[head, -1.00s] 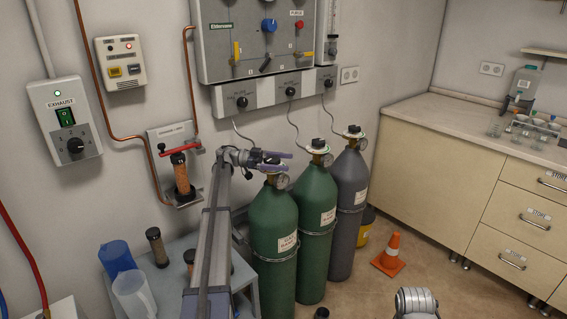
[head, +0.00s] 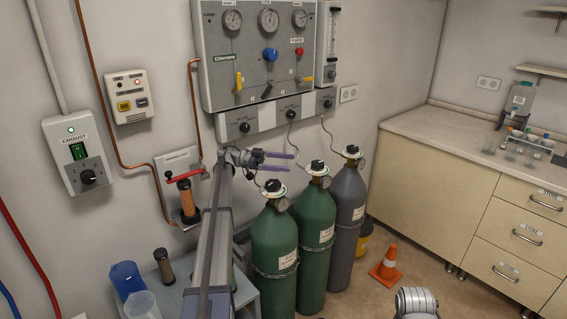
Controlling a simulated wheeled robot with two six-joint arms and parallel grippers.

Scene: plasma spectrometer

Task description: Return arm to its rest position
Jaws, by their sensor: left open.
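My left arm rises from the bottom of the head view. Its left gripper (head: 279,160) is open, with two purple fingers pointing right and nothing between them. In the picture it lies just above the top of the nearest green gas cylinder (head: 274,245) and below the grey-white valve strip (head: 262,120). I cannot tell its exact distance from the cylinder or the wall. A rounded grey part of my right arm shows at the bottom edge, but its gripper is out of view.
A second green cylinder (head: 314,235) and a grey cylinder (head: 347,215) stand alongside. The gauge panel (head: 262,60) is on the wall. A blue jug (head: 126,279) stands at lower left. An orange cone (head: 387,264) stands on the floor before the cabinet (head: 430,185).

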